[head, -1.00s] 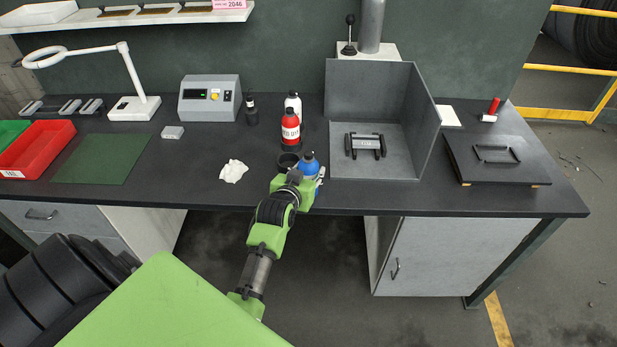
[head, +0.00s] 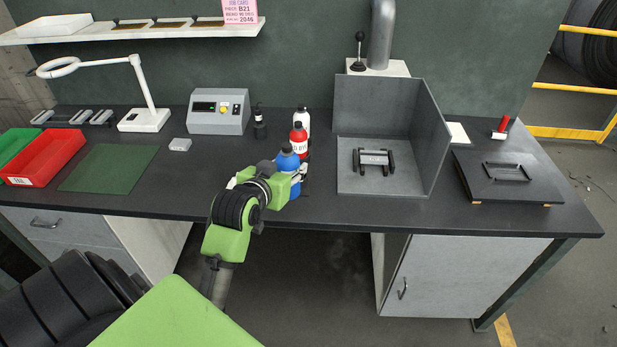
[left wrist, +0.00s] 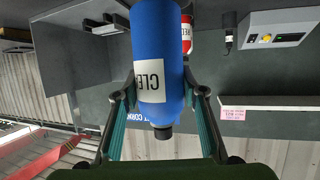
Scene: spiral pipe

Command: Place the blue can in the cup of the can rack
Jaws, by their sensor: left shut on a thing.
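The blue can (head: 287,161) is upright in my left gripper (head: 291,176), at the front of the bench, in front of the red can (head: 299,141). In the left wrist view the blue can (left wrist: 158,45) fills the middle, with a white label and dark cap, and the two fingers (left wrist: 160,88) are shut on its sides. The red can and a white can (head: 302,119) stand in a row behind it. The can rack's empty cup is hidden behind the blue can and gripper. My right gripper is not in view.
A grey open booth (head: 431,150) with a small black-and-grey fixture (head: 374,161) stands to the right. A dark bottle (head: 260,126) and a grey control box (head: 219,118) are behind left. Bench room is free left of the booth.

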